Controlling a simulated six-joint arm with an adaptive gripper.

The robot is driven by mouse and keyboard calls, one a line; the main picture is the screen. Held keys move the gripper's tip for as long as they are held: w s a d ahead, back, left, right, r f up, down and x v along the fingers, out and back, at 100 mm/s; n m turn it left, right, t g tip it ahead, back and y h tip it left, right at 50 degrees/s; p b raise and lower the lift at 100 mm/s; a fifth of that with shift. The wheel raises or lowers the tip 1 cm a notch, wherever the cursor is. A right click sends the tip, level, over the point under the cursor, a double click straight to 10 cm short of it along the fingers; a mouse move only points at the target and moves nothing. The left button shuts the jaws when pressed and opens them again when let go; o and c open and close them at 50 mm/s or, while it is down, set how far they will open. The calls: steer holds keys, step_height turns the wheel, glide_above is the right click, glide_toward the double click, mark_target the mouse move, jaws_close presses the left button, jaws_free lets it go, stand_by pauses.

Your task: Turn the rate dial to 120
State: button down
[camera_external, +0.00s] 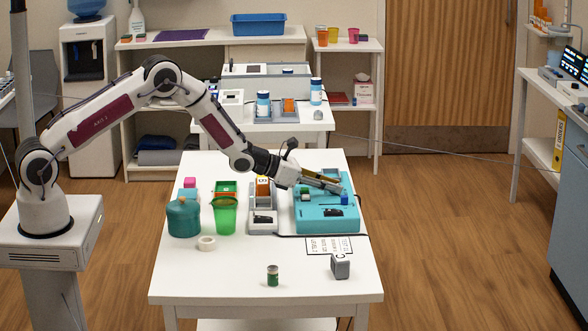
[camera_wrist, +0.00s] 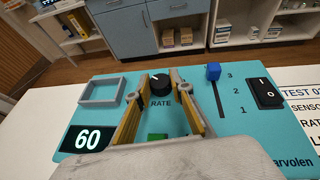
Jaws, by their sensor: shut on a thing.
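The teal device (camera_external: 325,222) stands on the right side of the white table; its top panel (camera_wrist: 232,140) fills the wrist view. The black rate dial (camera_wrist: 160,86) sits at the panel's upper middle above the word RATE, with a pale pointer mark toward its upper left. The display (camera_wrist: 87,139) reads 60. My gripper (camera_wrist: 160,77) has its two yellowish fingers on either side of the dial, shut on it. In the external view my gripper (camera_external: 340,187) reaches over the device from the left and hides the dial.
On the panel are a blue slider (camera_wrist: 213,71) beside marks 1 to 3, a black rocker switch (camera_wrist: 264,93), an empty grey frame (camera_wrist: 101,91) and a green part (camera_wrist: 157,137). A green cup (camera_external: 224,217) and teal pot (camera_external: 183,218) stand left. The table's front is mostly clear.

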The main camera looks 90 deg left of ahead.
steer(key=shift+a+m+h, duration=0.15)
steer(key=shift+m+h, duration=0.65)
steer(key=shift+h, duration=0.1)
steer(key=shift+a+m+h, duration=0.15)
steer(key=shift+m+h, duration=0.65)
steer(key=shift+h, duration=0.1)
steer(key=shift+a+m+g+h, duration=0.1)
steer(key=shift+m+g+h, duration=0.3)
steer(key=shift+m+h, duration=1.05)
steer(key=c, duration=1.8)
jaws_free()
steer(key=shift+o, duration=0.2)
steer(key=shift+v, duration=3.8)
steer(key=shift+f, duration=0.15)
